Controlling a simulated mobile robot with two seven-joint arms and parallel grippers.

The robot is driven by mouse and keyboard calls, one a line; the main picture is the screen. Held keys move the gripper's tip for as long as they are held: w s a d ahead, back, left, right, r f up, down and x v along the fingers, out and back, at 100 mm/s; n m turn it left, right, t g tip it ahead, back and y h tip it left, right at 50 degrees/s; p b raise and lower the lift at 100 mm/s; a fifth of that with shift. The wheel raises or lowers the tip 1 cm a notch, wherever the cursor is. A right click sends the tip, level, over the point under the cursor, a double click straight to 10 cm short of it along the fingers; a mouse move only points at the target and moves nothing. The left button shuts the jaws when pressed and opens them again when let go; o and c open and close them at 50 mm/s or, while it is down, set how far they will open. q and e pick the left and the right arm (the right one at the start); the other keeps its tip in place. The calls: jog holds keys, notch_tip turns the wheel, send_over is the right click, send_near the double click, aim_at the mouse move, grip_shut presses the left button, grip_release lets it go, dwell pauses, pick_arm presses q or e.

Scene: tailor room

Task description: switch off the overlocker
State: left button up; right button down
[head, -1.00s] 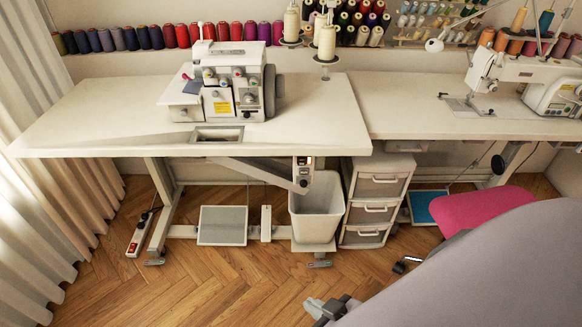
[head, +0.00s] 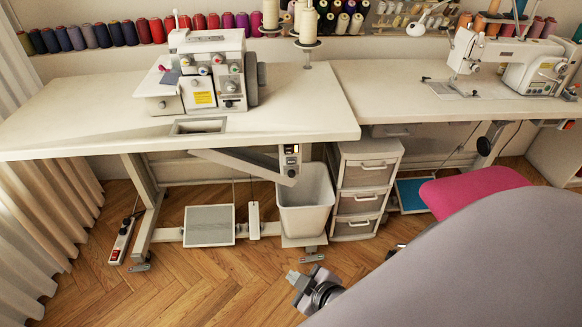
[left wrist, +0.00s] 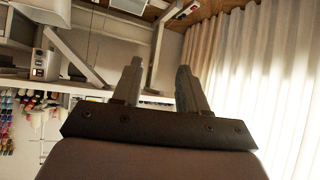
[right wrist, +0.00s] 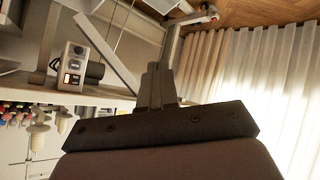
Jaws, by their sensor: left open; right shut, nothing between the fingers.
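The white overlocker (head: 210,82) stands on the left table, with coloured dials and a yellow label. A small grey switch box (head: 290,160) hangs under that table's front edge, with a small glowing orange spot. It also shows, inverted, in the right wrist view (right wrist: 72,66), with an orange-lit part and a round button, and at the left of the left wrist view (left wrist: 45,65). My right gripper (head: 303,281) is shut and empty, low over the floor in front of the bin, apart from the box. My left gripper (left wrist: 156,75) is open and empty; the head view does not show it.
A white bin (head: 305,205) and drawer unit (head: 365,190) stand below and beside the switch box. A pedal (head: 209,226) and a power strip (head: 122,242) lie to the left. A pink chair seat (head: 470,190) is at right. The floor in front is mostly clear.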

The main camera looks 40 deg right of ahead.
jog(key=w+d+f+n+t+h+b, duration=0.2)
jog(key=w+d+h+b, duration=0.15)
jog(key=w+b, duration=0.2)
jog(key=w+d+f+n+t+h+b, duration=0.1)
jog(key=w+d+n+h+b, duration=0.15)
jog(key=w+d+b, duration=0.35)
pick_arm(q)
jog(key=w+d+f+h+b, duration=0.1)
jog(key=w+d+f+b, duration=0.1)
jog(key=f, duration=0.8)
jog(key=shift+d+f+m+b, duration=0.2)
jog(key=shift+d+m+b, duration=0.1)
jog(key=shift+d, duration=0.2)
pick_arm(e)
jog(key=w+d+r+n+t+h, duration=0.1)
jog(key=w+d+r+t+h, duration=0.2)
jog(key=w+r, duration=0.3)
jog(key=shift+w+r+n+h, duration=0.35)
jog(key=shift+w+h, duration=0.05)
jog(key=shift+h, duration=0.2)
pick_arm(q)
jog(key=shift+w, duration=0.1)
